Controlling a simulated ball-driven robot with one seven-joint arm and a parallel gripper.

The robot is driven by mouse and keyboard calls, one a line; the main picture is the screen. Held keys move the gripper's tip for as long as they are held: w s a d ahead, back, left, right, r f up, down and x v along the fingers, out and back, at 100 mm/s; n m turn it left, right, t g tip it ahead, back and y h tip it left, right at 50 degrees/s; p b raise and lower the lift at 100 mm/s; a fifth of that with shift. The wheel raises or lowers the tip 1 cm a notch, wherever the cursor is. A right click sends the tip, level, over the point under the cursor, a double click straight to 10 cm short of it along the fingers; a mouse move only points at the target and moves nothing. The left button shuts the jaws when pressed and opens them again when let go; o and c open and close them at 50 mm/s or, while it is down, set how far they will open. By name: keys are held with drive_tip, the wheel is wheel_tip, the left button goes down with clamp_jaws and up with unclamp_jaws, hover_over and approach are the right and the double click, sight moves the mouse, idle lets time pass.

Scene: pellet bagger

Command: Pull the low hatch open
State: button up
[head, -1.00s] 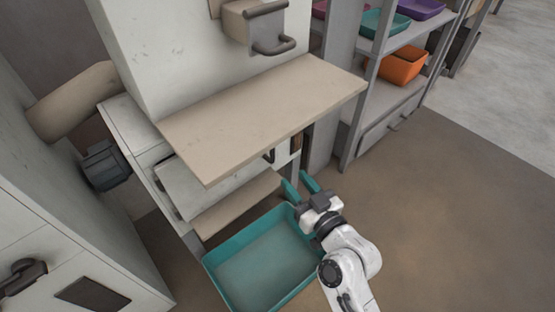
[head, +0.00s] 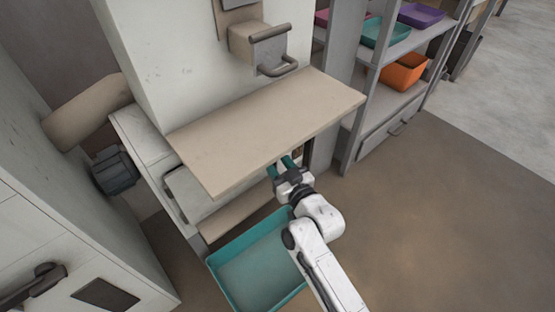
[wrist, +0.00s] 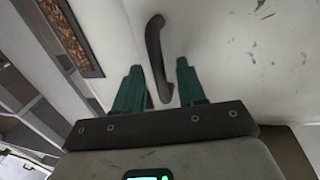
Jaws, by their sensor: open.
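The low hatch is a pale panel (wrist: 225,45) with a dark curved handle (wrist: 154,52), seen in the wrist view. My gripper (wrist: 158,80) is open, with one teal finger on each side of the handle's lower end. I cannot tell whether the fingers touch the handle. In the head view my gripper (head: 282,165) reaches in under the front edge of the beige shelf, which hides the hatch and handle there.
The beige shelf (head: 265,125) overhangs my gripper. A teal tray (head: 250,268) sits below, beside my arm. A window with brown pellets (wrist: 68,30) is left of the handle. A rack with bins (head: 405,72) stands right. Floor at right is clear.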

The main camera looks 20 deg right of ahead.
drive_tip(key=shift+c, duration=0.2)
clamp_jaws()
idle(0.5)
